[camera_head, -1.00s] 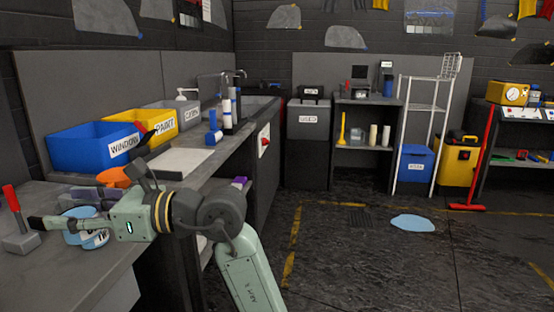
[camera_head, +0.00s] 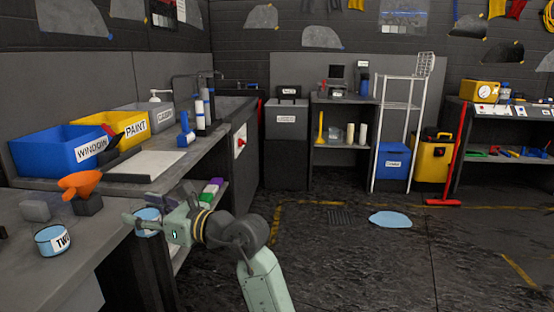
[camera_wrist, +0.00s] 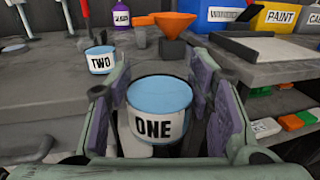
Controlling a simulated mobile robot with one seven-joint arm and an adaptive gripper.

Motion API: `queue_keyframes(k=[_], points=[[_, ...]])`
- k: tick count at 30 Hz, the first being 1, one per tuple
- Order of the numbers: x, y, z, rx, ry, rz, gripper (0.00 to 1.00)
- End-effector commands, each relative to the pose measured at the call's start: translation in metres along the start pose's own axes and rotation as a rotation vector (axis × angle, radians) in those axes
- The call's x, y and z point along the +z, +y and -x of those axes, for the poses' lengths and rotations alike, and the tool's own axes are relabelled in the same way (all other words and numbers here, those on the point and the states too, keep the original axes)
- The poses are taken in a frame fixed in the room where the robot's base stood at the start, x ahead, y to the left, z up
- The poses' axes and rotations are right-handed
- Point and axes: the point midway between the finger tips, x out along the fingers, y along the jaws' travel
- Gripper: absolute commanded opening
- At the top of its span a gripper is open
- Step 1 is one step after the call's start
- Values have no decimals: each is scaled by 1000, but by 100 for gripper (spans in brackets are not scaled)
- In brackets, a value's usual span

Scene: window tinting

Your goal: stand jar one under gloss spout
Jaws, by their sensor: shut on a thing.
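Jar ONE (camera_wrist: 157,112), light blue with a white label, is upright between the purple pads of my gripper (camera_wrist: 160,95) in the wrist view. My gripper is shut on its sides. In the head view the jar (camera_head: 147,222) shows partly behind my gripper (camera_head: 138,221), near the bench's right edge. Jar TWO (camera_head: 52,240) stands on the bench to the left, apart from my gripper; it also shows in the wrist view (camera_wrist: 100,60). I cannot make out a spout marked gloss.
An orange funnel (camera_head: 80,183) sits over a dark block on the bench. A blue WINDOW bin (camera_head: 65,150) and yellow PAINT bin (camera_head: 128,127) stand behind. Small coloured blocks (camera_head: 211,190) lie on a lower shelf. Open floor lies right, with a blue puddle (camera_head: 390,219).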

Motion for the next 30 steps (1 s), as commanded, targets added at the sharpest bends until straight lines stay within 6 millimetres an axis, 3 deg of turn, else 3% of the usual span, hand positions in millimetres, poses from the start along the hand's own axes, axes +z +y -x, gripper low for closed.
queue_keyframes(k=[1,6,9,15,19,24,30], points=[[-20,-24,9,-68,1,-10,18],[-86,-94,43,-304,2,-12,18],[-129,-128,69,-446,2,-11,18],[-222,-173,128,-725,4,-13,18],[-286,-186,170,-904,5,-13,18],[-357,-184,216,-1103,4,-11,18],[-403,-172,243,-1233,1,-6,18]])
